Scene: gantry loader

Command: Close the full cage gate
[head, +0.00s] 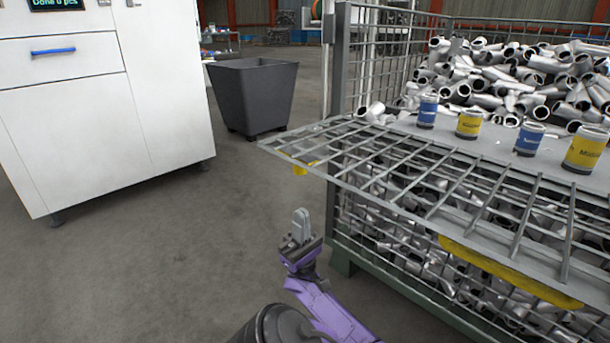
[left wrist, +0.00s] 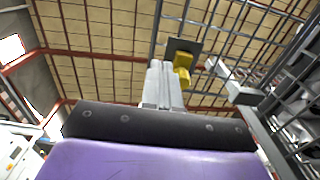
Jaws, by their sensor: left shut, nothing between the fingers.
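The full cage (head: 340,65) stands at the right of the head view, heaped with metal pipe parts (head: 510,80). Its grey wire gate (head: 568,235) is folded out, sticking out roughly level towards me. A yellow strip (head: 505,272) runs along its front edge, and a small yellow piece (head: 300,169) hangs under its left corner. My left gripper (head: 301,217) is shut and empty, fingers up, below and in front of that corner. In the left wrist view, the shut fingers (left wrist: 160,72) point up beside a yellow piece (left wrist: 183,65) under the gate bars; contact cannot be told.
Several blue and yellow cans (head: 468,124) stand on a ledge behind the gate. A dark grey bin (head: 253,95) is behind on the floor. A white cabinet (head: 90,120) with a blue handle stands at the left.

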